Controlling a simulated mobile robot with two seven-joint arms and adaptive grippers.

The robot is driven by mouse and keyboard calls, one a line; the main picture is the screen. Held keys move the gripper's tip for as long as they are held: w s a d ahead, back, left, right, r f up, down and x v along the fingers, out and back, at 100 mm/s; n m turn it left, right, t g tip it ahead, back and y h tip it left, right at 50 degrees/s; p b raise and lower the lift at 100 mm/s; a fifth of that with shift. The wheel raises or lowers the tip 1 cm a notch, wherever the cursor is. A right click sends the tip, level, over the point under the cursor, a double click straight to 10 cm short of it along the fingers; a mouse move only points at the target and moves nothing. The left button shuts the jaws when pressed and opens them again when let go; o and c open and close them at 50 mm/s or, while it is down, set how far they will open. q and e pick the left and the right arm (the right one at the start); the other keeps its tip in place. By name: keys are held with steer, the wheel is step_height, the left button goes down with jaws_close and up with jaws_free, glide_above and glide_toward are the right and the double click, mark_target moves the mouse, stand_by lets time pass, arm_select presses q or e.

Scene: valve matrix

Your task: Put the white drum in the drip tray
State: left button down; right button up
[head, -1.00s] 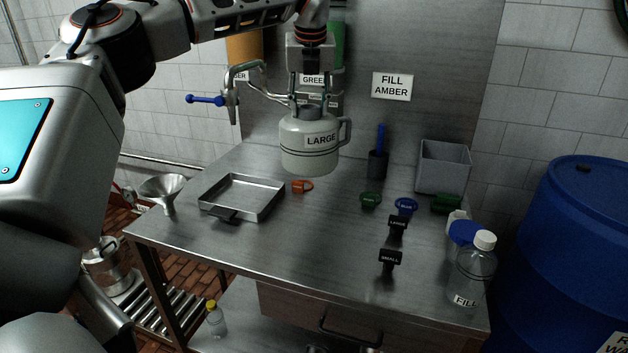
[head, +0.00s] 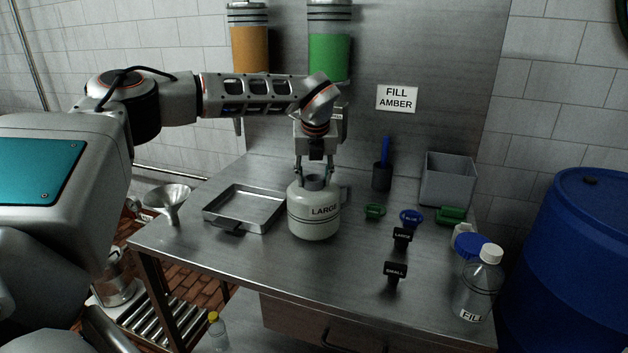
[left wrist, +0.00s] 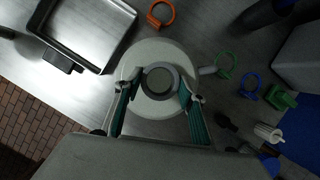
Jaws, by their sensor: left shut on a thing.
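The white drum (head: 314,220), labelled LARGE, has a grey neck and a side handle. My left gripper (head: 314,172) is above it, shut on its neck, and the drum is upright. In the left wrist view the fingers (left wrist: 157,92) lie on both sides of the neck of the drum (left wrist: 150,53). Whether the drum's base touches the table cannot be told. The drip tray (head: 275,218), a shallow square metal tray with a dark front handle, is empty and just left of the drum. It also shows in the left wrist view (left wrist: 103,67). My right gripper is not in view.
A funnel (head: 167,200) stands left of the tray. An orange ring (left wrist: 160,14) lies near the drum. Green (head: 375,211) and blue (head: 411,216) tags, black LARGE and SMALL markers, a grey bin (head: 447,182) and a clear bottle (head: 480,285) are to the right.

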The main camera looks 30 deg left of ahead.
arm_select(q)
steer(key=shift+f, duration=0.4)
steer(key=shift+f, duration=0.1)
steer(key=c, duration=1.2)
jaws_free()
steer(key=shift+c, duration=0.2)
